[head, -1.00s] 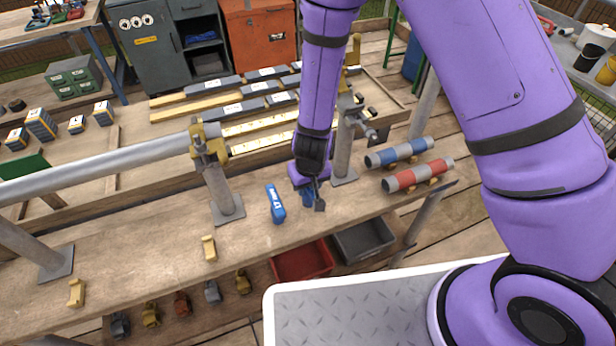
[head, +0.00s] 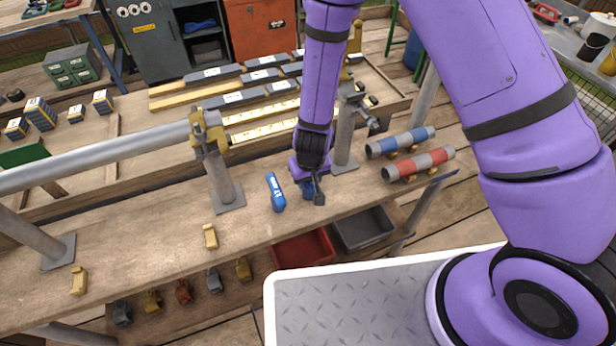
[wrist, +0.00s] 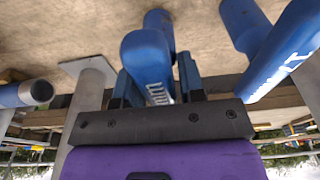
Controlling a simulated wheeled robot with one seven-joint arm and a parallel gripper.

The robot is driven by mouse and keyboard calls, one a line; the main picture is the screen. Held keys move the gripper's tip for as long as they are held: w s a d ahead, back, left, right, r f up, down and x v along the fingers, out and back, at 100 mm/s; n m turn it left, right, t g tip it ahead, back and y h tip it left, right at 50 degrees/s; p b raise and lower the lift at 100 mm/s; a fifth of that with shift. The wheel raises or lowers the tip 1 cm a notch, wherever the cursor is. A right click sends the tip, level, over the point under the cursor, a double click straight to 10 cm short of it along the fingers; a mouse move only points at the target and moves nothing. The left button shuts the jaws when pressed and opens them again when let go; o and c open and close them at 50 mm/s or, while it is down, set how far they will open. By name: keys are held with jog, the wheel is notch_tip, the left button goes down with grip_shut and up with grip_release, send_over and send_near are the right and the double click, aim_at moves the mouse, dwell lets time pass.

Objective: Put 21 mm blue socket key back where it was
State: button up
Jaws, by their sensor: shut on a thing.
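My gripper (head: 313,192) is over the wooden bench plank, shut on a blue socket key (head: 307,187). In the wrist view that held key (wrist: 148,60) sits between the two dark blue fingers, with its rounded end toward the camera and its far end toward the plank. I cannot tell whether it touches the wood. A second blue key (head: 276,192) with white lettering is to the left of my gripper in the head view, and in the wrist view it is on the right (wrist: 270,55). The size marks are not clearly readable.
A clamp post (head: 223,187) stands left of the keys and another (head: 344,140) just behind my gripper. Blue (head: 400,143) and red (head: 418,163) tubes lie to the right. Red (head: 303,248) and grey (head: 363,228) bins are below the front edge. Small yellow block (head: 210,236) on the plank.

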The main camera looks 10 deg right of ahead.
jog(key=shift+f, duration=0.4)
jog(key=o, duration=1.2)
jog(key=r, duration=0.3)
jog(key=s+r, duration=0.1)
jog(key=r, duration=0.6)
jog(key=shift+s+d+r, duration=0.25)
jog(key=shift+s+r, duration=0.05)
